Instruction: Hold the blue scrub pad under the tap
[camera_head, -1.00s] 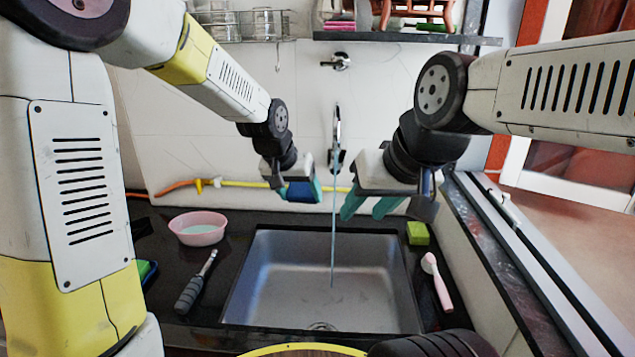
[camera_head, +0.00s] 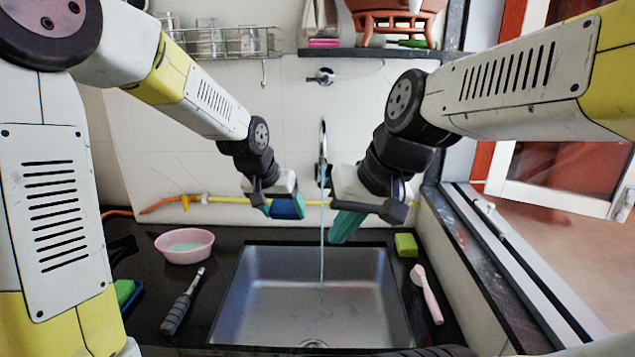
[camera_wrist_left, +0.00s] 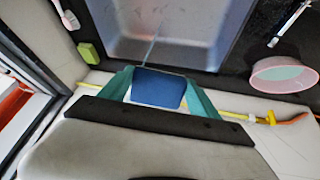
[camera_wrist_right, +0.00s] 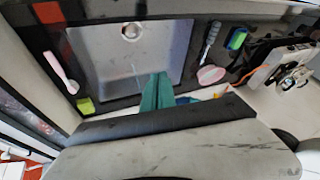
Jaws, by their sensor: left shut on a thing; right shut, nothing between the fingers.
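The blue scrub pad (camera_head: 288,206) is between the fingers of my left gripper (camera_head: 284,208), also seen in the left wrist view as a dark blue block (camera_wrist_left: 158,88) between teal fingers. The tap (camera_head: 323,146) is on the back wall. A thin water stream (camera_head: 322,235) falls from it into the sink (camera_head: 262,270). In the head view the pad is just left of the stream, with a small gap between them. My right gripper (camera_head: 346,226) is shut and empty, just right of the stream; its fingers (camera_wrist_right: 157,92) are together in the right wrist view.
A pink bowl (camera_head: 184,246) and a grey-handled brush (camera_head: 183,302) are left of the sink. A green sponge (camera_head: 406,245) and a pink brush (camera_head: 428,295) are on the right. A yellow hose (camera_head: 226,201) runs along the wall, below a shelf (camera_head: 385,53).

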